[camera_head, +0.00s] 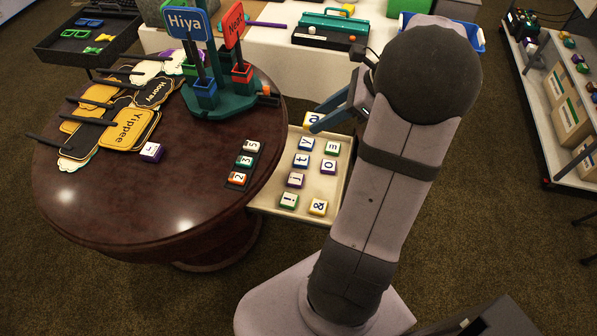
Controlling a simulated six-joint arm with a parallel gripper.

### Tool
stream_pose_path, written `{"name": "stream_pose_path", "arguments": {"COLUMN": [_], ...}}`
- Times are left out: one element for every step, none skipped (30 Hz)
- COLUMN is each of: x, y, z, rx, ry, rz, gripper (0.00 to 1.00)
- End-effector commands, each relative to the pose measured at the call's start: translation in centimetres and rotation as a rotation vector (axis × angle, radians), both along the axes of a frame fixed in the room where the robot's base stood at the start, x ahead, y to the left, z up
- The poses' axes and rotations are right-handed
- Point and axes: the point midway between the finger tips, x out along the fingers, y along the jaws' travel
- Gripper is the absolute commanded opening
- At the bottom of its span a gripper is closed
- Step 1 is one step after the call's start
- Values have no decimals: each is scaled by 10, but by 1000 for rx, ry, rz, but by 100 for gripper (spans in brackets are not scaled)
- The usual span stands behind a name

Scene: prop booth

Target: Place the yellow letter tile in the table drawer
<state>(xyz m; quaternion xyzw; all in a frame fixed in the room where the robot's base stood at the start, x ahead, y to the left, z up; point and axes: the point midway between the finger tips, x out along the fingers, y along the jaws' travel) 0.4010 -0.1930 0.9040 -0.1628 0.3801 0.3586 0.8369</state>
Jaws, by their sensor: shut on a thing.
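The yellow letter tile (311,118), marked "a", is at the far end of the open table drawer (267,196). My gripper (317,124) reaches in from the right and is shut on this tile. I cannot tell whether the tile touches the drawer floor or is held just above it. Part of the tile and the far right of the drawer are hidden by my gripper and arm. Several other tiles lie in the drawer, including a yellow-sided "&" tile (318,207) near its front.
The round dark table (100,215) stands left of the drawer. It carries word signs (125,125), a purple tile (151,152), a strip of number tiles (243,162) and a green sign stand (232,100). A shelf with boxes (570,118) stands at right.

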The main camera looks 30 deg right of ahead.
Motion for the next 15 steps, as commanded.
{"name": "stream_pose_path", "arguments": {"x": [-10,-14,-17,-15,-15,-15,-15,-15,-15,-15,-14,-15,-15,-15,-14], "y": [-3,-4,-3,-3,-2,-2,-2,-2,-2,-2,-2,-2,-2,-2,-2], "z": [0,0,-6,-14,-20,-28,-35,-42,-51,-57,-65,-74,-80,-87,-97], "rx": [0,1,4,6,7,6,7,7,7,5,7,6,6,6,7], "ry": [0,1,3,4,5,4,5,4,5,4,5,5,5,5,5], "rz": [-13,-18,-18,-15,-15,-15,-15,-15,-14,-15,-15,-15,-14,-15,-15], "gripper": [15,15,15,15,15,15,15,15,15,15,15,15,15,15,15]}}
